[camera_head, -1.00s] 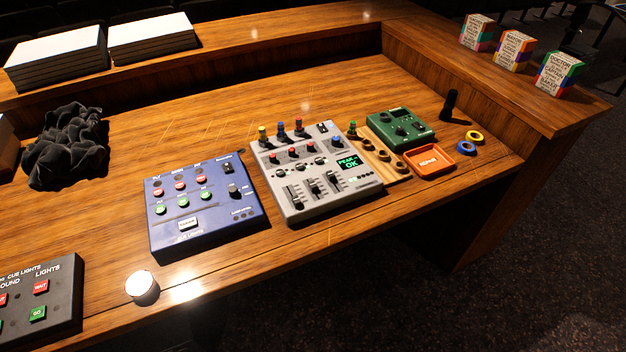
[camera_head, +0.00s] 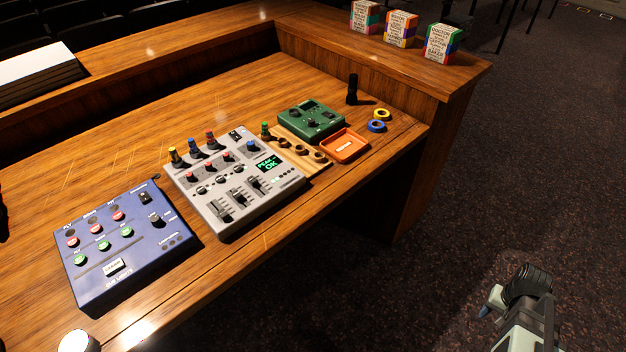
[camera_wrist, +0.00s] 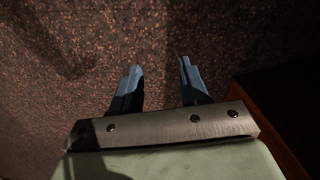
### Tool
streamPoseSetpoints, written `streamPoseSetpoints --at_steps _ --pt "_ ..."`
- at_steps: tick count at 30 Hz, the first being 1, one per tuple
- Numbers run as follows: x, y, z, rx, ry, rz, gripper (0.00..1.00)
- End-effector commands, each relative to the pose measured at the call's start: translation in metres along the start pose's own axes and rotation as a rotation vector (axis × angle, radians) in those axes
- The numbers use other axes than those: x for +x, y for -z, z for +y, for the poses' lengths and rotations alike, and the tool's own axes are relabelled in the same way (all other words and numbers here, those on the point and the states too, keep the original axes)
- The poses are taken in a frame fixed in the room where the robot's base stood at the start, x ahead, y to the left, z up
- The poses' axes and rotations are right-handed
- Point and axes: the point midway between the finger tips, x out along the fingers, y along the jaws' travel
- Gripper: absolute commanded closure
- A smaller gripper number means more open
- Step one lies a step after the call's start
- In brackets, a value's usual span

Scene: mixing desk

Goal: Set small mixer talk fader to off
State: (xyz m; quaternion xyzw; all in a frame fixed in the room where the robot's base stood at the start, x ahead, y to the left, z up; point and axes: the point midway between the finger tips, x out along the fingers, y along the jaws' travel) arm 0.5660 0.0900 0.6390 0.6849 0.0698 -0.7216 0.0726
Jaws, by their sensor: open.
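The small grey mixer (camera_head: 232,180) stands on the wooden desk in the head view. It has several dark faders along its front, coloured knobs behind them and a green-lit display (camera_head: 268,163) reading "PEAK OK". Which fader is the talk fader cannot be read at this size. My gripper is at the lower right of the head view, well off the desk and to the right of the mixer; its tips are hard to make out there. In the wrist view my gripper (camera_wrist: 159,68) is open and empty, with two blue-grey fingers apart over the dark floor.
A blue cue-light box (camera_head: 125,245) is left of the mixer. A wooden strip with knobs (camera_head: 300,150), a green box (camera_head: 312,120), an orange tray (camera_head: 344,146) and tape rings (camera_head: 376,126) are to its right. The raised ledge (camera_head: 400,65) bounds the back. Open floor lies right.

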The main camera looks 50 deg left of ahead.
Motion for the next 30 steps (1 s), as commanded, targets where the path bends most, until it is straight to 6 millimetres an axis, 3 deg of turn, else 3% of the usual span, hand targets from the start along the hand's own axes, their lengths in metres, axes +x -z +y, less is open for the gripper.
streamPoseSetpoints --at_steps 1,4,13,22,30 --pt "-0.014 0.017 -0.017 -0.037 -0.002 0.018 0.55" --pt "-0.038 0.037 -0.052 -0.109 -0.004 0.036 0.55" --pt "-0.094 0.068 -0.165 -0.32 -0.009 0.055 0.55" --pt "-0.145 0.066 -0.286 -0.53 -0.014 0.057 0.55" --pt "-0.193 0.039 -0.397 -0.718 -0.019 0.054 0.55"
